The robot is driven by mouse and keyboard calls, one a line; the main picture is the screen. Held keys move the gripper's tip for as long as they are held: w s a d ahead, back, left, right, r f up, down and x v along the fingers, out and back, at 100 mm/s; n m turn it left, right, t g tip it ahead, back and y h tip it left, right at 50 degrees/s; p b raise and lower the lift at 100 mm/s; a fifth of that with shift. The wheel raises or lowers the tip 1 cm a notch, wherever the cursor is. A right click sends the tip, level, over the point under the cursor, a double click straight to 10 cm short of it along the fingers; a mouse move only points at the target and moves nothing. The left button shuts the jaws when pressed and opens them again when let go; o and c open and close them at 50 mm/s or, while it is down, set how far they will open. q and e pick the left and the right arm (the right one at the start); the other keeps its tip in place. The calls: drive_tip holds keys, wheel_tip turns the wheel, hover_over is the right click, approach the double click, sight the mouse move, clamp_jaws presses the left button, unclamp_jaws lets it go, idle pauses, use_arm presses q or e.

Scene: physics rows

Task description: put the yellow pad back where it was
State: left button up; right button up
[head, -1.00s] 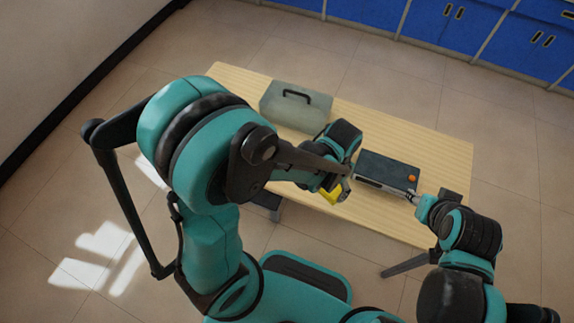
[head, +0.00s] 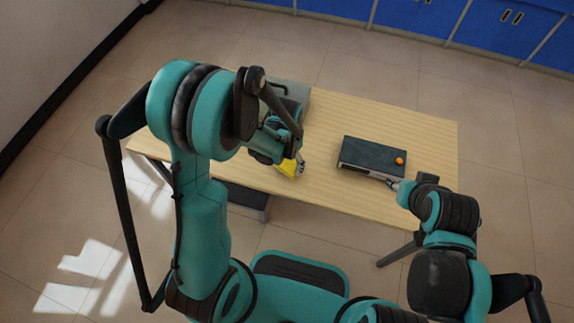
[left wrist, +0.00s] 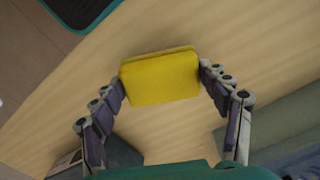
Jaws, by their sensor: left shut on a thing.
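The yellow pad (head: 287,169) is held over the wooden table (head: 330,195), near its front edge. My left gripper (head: 294,172) is shut on it. In the left wrist view the pad (left wrist: 160,78) sits between the two fingertips of the left gripper (left wrist: 162,76), gripped at its left and right edges. The gap between pad and table is hard to judge. My right gripper (head: 392,183) is at the front side of a dark box; its fingers are too small to read.
The dark box (head: 370,153) with an orange round thing (head: 399,160) on top stands at the table's right. A grey-green case (head: 293,95), partly hidden by my left arm, stands at the back left. The wood between case and box is clear.

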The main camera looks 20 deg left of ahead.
use_arm(q)
drive_tip(key=shift+f, duration=0.85)
use_arm(e)
drive_tip(key=shift+f, duration=0.45)
use_arm(q)
drive_tip(key=shift+f, duration=0.1)
use_arm(e)
drive_tip(key=shift+f, duration=0.1)
use_arm(q)
drive_tip(key=o, duration=1)
